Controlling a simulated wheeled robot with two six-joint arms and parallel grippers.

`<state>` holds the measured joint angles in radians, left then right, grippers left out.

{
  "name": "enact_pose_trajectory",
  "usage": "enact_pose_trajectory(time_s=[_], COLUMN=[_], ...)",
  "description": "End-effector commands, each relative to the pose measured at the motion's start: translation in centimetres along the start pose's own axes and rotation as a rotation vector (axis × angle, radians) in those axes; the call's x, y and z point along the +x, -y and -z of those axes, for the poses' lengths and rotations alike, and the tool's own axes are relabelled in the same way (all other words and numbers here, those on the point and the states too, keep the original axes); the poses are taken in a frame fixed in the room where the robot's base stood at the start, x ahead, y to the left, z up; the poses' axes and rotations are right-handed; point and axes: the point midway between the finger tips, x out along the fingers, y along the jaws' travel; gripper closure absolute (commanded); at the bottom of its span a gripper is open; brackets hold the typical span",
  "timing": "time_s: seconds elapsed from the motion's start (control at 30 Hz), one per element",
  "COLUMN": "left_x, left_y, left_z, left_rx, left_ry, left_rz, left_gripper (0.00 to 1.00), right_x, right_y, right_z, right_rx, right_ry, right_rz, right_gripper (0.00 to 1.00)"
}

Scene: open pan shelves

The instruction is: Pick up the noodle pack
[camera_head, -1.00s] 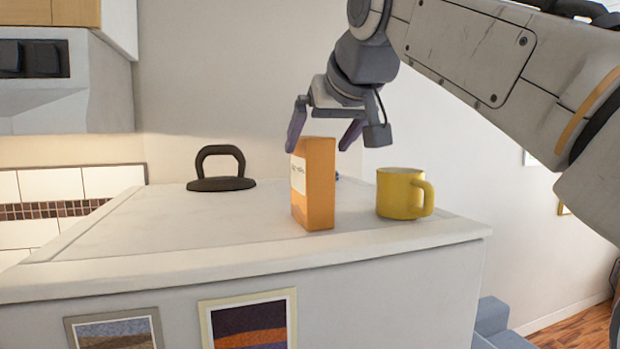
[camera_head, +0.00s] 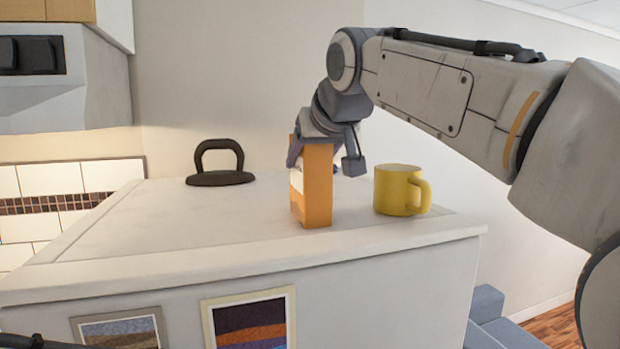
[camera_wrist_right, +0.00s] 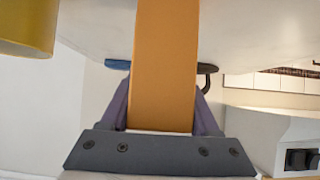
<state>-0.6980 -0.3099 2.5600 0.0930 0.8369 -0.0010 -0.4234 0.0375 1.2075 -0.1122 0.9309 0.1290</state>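The noodle pack, an upright orange box (camera_head: 318,190) with a pale label on its left side, stands near the front edge of the white counter. My right gripper (camera_head: 314,160) is down at the top of the pack. In the right wrist view the pack (camera_wrist_right: 165,65) rises between the two purple fingers (camera_wrist_right: 163,100), one along each side. The fingers look still spread around it; firm contact is not clear, and the pack partly hides them. My left gripper is out of view.
A yellow mug (camera_head: 398,190) stands close to the right of the pack; it also shows in the right wrist view (camera_wrist_right: 28,25). A dark handled object (camera_head: 220,178) lies at the back left. The counter's left part (camera_head: 170,225) is clear.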

Motion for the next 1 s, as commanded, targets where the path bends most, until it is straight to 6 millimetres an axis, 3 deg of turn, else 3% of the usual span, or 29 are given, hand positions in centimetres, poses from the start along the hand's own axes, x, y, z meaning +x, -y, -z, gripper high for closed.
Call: enact_pose_trajectory(time_s=[0.47,0.83,1.0], left_x=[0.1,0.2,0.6], left_y=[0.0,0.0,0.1], left_z=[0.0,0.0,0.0], left_rx=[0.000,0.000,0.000], left_ry=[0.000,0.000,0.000], left_rz=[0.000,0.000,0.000], left_gripper=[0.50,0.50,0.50], right_x=[-0.3,-2.3,-5.6], right_y=[0.0,0.0,-3.5], right_z=[0.4,3.5,4.2], right_rx=[0.000,0.000,0.005], right_ry=[-0.002,-0.004,-0.007], right_rz=[0.000,0.000,-0.007], right_gripper=[1.00,1.00,1.00])
